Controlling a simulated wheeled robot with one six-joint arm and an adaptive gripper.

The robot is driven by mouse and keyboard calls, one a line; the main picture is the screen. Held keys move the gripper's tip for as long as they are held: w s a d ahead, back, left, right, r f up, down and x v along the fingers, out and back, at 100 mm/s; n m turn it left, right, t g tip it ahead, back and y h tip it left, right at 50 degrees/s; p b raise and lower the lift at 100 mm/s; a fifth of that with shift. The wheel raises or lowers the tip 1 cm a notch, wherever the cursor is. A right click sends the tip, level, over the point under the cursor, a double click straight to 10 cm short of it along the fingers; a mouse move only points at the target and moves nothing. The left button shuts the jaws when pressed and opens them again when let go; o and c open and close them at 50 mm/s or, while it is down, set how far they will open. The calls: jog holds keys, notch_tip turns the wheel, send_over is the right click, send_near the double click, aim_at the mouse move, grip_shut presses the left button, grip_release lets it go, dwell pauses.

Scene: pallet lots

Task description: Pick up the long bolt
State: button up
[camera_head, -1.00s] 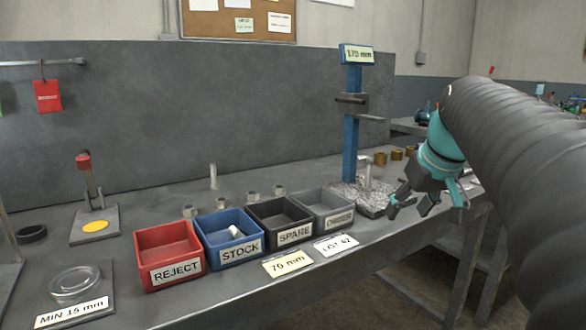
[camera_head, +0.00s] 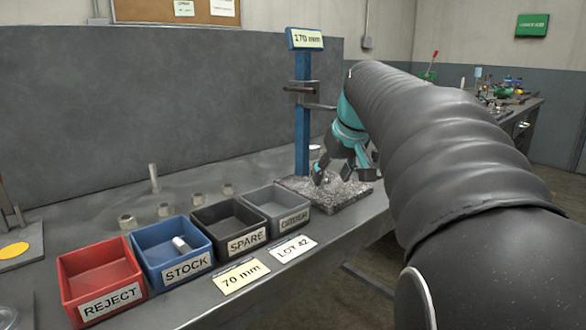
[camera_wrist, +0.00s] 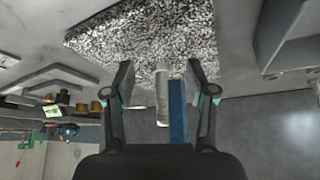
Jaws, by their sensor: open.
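My gripper (camera_head: 343,176) is over the speckled stone plate (camera_head: 345,197) at the foot of the blue post (camera_head: 302,115). It also shows in the wrist view (camera_wrist: 161,76), its two fingers apart. A pale metal bolt (camera_wrist: 162,92) stands between them in that view, with a gap on each side; I see no contact. In the head view my gripper mostly hides this bolt. Another upright metal pin or bolt (camera_head: 154,178) stands on the bench behind the bins. A short bolt (camera_head: 181,244) lies in the blue STOCK bin (camera_head: 147,266).
The red REJECT bin (camera_head: 70,290), dark SPARE bin (camera_head: 200,235) and grey bin (camera_head: 268,212) line the bench front. Several nuts (camera_head: 165,209) stand behind them. The post carries a 170 mm sign (camera_head: 306,39) and a clamp arm (camera_head: 300,88) above my gripper.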

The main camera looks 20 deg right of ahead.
jog(key=w, duration=0.4)
jog(key=shift+w+p, duration=0.3)
jog(key=shift+w, duration=0.1)
jog(key=shift+w+f, duration=0.15)
jog(key=shift+f, duration=0.4)
grip_shut()
